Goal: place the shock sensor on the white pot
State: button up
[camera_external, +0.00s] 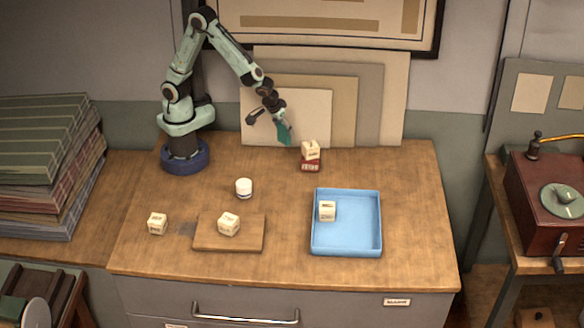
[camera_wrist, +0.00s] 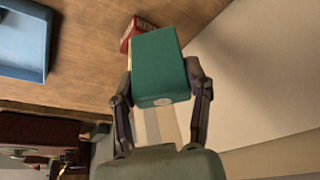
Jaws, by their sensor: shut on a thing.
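My gripper (camera_external: 272,114) is shut on a green block (camera_wrist: 158,62) and holds it in the air above the back of the desk. The block also shows in the external view (camera_external: 285,134), just left of a red box. I cannot read a label naming it as the shock sensor. The white pot (camera_external: 244,187), a small round jar, stands upright on the desk, in front and to the left of my gripper. Nothing rests on it.
A pale cube (camera_external: 311,149) sits on the red box (camera_external: 310,166). A blue tray (camera_external: 374,250) holds another cube (camera_external: 327,210). A wooden board (camera_external: 203,242) bears a cube (camera_external: 228,224), and one more cube (camera_external: 157,223) lies left. Boards (camera_external: 380,100) lean behind.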

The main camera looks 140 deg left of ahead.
jog(key=s+d+n+g, duration=0.1)
jog(key=d+n, duration=0.2)
jog(key=d, duration=0.6)
jog(key=m+t, duration=0.1)
jog(key=m, duration=0.3)
send_over(244, 182)
notch_tip(244, 182, down, 6)
jog(key=shift+w+r, duration=0.1)
jog(key=shift+r, duration=0.1)
jog(key=shift+f, duration=0.45)
jog(key=shift+f, duration=0.1)
jog(key=o, duration=1.2)
